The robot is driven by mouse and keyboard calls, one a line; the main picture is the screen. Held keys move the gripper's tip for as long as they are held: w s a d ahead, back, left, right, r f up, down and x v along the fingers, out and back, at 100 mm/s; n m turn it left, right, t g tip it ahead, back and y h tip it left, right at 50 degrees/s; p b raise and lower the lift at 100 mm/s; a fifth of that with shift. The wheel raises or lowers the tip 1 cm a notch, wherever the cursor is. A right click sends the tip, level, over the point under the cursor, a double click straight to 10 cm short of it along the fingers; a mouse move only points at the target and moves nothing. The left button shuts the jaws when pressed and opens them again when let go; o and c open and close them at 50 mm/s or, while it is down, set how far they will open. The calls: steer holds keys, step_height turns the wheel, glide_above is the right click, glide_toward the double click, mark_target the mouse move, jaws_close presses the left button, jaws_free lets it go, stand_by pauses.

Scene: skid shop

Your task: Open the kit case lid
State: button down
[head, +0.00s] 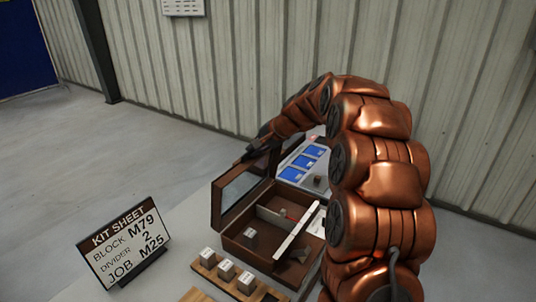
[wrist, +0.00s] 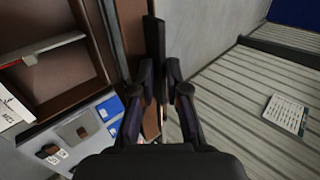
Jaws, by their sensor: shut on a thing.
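The brown kit case (head: 262,252) stands on the table in the head view, its inside open to view. Its lid (head: 240,187), a brown frame with a glassy pane, is raised and steeply tilted at the left side of the case. My gripper (head: 264,140) is at the lid's upper far corner. In the wrist view my gripper (wrist: 160,78) has its fingers on either side of the lid's dark edge (wrist: 154,40) and is shut on it. The case interior (wrist: 65,75) shows at the left of the wrist view.
A kit sheet sign (head: 124,242) stands front left of the case. A wooden rack with several pale blocks (head: 226,269) lies in front. A grey tray with blue panels (head: 305,162) is behind the case. A light strip (head: 297,231) lies across the case's right part.

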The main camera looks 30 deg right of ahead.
steer(key=w+a, duration=0.2)
steer(key=w, duration=0.1)
steer(key=w+a, duration=0.1)
steer(key=w, duration=0.1)
steer(key=c, duration=1.3)
jaws_free()
steer(key=shift+s, duration=0.1)
steer(key=shift+d, duration=0.1)
steer(key=v, duration=1.2)
